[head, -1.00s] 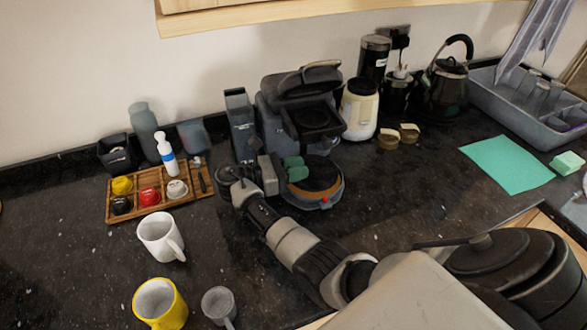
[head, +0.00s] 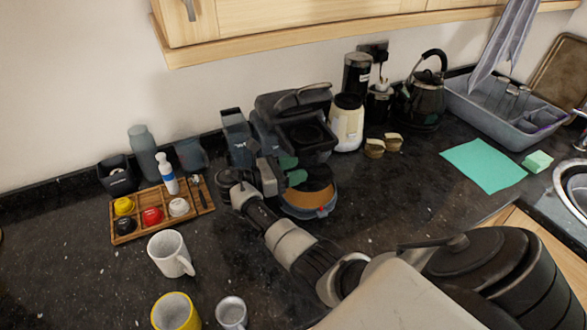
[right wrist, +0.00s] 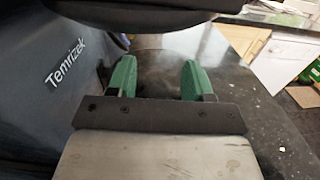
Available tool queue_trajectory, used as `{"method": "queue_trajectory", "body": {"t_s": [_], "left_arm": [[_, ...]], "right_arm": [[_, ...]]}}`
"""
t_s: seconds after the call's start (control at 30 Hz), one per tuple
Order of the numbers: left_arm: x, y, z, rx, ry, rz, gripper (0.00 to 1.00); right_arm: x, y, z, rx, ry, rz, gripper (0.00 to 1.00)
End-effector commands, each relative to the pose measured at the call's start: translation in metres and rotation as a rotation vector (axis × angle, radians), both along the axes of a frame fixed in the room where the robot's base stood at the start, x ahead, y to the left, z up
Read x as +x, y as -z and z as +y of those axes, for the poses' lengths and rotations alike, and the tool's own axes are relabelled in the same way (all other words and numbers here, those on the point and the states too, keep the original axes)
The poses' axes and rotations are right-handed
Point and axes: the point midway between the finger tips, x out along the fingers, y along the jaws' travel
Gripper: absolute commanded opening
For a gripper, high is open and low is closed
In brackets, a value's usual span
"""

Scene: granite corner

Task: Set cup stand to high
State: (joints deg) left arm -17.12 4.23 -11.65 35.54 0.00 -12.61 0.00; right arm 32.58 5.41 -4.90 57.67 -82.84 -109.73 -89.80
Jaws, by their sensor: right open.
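The coffee machine (head: 297,112) is dark grey and stands against the wall. Its cup stand (head: 314,196) is a round base with an orange-brown top, low at the machine's front. My right gripper (head: 291,170) is at the front left of the machine, beside and partly in front of the stand's upper left edge. In the right wrist view, its green fingers (right wrist: 160,80) are apart with nothing between them. The machine's grey side with lettering (right wrist: 75,75) is close on the left there. I cannot tell whether the fingers touch the stand. My left gripper is not in view.
A wooden tray (head: 187,210) with capsules, a white mug (head: 170,253), a yellow mug (head: 175,312) and a grey cup (head: 231,313) stand to the left. A cream jar (head: 347,124) and kettle (head: 420,95) are to the right. A wall cupboard (head: 300,25) hangs above.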

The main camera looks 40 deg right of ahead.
Motion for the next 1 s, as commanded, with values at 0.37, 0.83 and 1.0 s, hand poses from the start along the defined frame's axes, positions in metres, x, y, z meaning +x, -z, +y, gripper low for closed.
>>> {"method": "queue_trajectory", "body": {"t_s": [0.37,0.83,1.0], "left_arm": [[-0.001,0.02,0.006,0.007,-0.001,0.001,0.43],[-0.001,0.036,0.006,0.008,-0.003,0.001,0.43],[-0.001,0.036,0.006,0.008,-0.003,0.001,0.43]], "right_arm": [[0.016,0.005,0.045,0.003,-0.003,0.0,0.51],[0.035,0.001,0.102,0.001,0.0,0.0,0.51],[0.035,0.0,0.102,-0.001,0.0,0.0,0.51]]}}
